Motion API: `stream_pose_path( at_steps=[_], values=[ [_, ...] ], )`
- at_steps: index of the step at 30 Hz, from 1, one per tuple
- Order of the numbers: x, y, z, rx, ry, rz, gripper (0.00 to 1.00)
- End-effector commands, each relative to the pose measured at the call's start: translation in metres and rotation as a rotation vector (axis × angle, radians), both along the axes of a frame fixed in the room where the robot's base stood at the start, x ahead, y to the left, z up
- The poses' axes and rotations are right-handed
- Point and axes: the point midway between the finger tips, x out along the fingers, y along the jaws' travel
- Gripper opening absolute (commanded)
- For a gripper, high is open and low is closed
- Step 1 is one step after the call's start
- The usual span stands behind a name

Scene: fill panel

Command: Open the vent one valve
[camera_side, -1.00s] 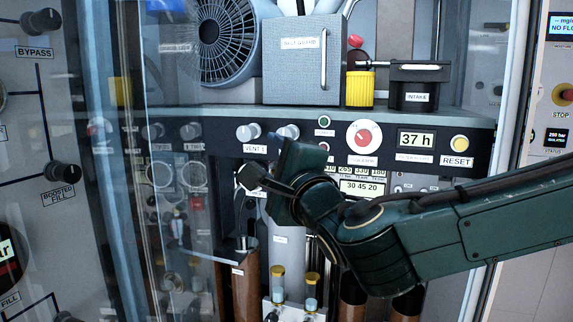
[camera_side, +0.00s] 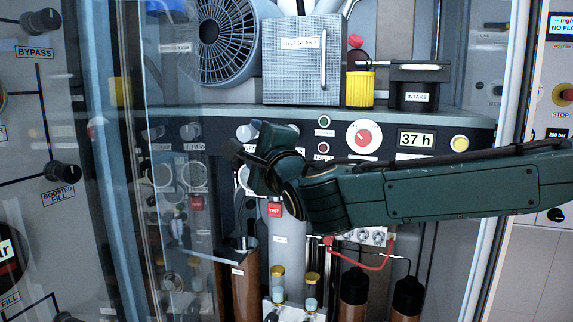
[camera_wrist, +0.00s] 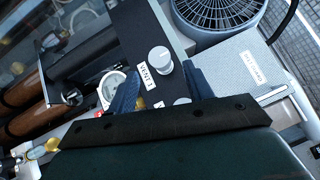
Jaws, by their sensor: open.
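The vent one valve is a pale round knob (camera_wrist: 160,59) with a "VENT 1" label (camera_wrist: 148,76) below it in the wrist view. In the side view the knob (camera_side: 246,132) shows just above my gripper, and its label is hidden. My gripper (camera_wrist: 161,72) is open, with one blue finger on each side of the label and the knob lying around and just beyond the fingertips. In the side view my gripper (camera_side: 246,153) is in front of the panel, just below the knob. I cannot tell whether the fingers touch anything.
A second pale knob (camera_wrist: 182,102) sits close to the right finger. A round gauge (camera_wrist: 112,86) lies left of the fingers. The fan (camera_side: 222,40) and belt guard box (camera_side: 303,60) stand on the shelf above the panel. A clear door (camera_side: 170,240) stands at the left.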

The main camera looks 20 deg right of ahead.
Motion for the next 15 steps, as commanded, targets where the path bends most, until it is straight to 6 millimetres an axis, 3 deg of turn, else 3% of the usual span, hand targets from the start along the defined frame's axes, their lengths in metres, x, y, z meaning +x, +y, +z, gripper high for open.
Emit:
stream_pose_path(
  at_steps=[15],
  values=[
    [0.045, 0.0, 0.007, 0.0, 0.0, 0.0, 0.51]
  ],
)
